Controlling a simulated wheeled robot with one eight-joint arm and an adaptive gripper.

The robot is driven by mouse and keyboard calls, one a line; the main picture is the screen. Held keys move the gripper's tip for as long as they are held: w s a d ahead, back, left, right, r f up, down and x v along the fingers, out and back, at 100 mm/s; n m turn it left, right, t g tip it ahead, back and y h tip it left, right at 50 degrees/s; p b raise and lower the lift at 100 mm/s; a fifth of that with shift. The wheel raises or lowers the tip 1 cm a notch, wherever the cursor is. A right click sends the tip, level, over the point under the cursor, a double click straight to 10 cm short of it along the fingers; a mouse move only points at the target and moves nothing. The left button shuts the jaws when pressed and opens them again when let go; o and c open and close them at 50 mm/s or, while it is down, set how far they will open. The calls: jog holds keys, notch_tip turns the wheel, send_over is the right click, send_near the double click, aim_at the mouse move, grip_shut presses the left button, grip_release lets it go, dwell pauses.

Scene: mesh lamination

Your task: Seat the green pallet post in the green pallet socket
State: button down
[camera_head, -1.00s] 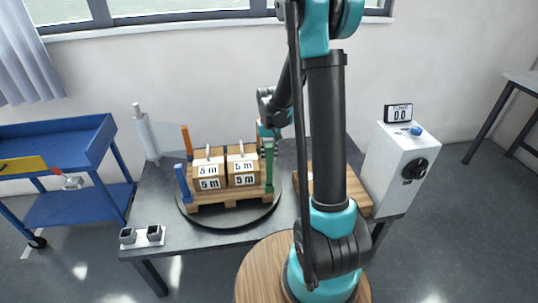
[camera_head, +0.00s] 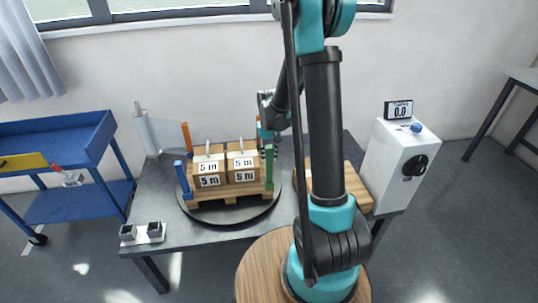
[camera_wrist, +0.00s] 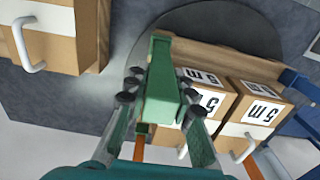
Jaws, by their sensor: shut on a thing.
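The green post (camera_wrist: 161,85) is gripped between the fingers of my gripper (camera_wrist: 160,98) in the wrist view. In the head view the green post (camera_head: 268,166) stands about upright at the right front corner of the wooden pallet (camera_head: 228,214). My gripper is mostly hidden behind my arm there. The green socket is hidden at the post's foot, so I cannot tell whether the post is inside it. A blue post (camera_head: 182,176) and an orange post (camera_head: 187,137) stand at the pallet's left corners. Labelled boxes (camera_head: 209,168) sit on the pallet.
The pallet rests on a dark round turntable (camera_head: 236,219) on a grey table (camera_head: 160,195). A wooden box (camera_head: 357,183) stands right of it, partly behind my arm. A white cabinet (camera_head: 388,172) is at the right, and a blue cart (camera_head: 58,150) at the left.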

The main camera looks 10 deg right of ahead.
jog(key=shift+f, duration=1.3)
jog(key=c, duration=1.2)
grip_release()
jog(key=shift+r, duration=0.1)
notch_tip(320, 180, up, 12)
jog(key=shift+f, duration=0.1)
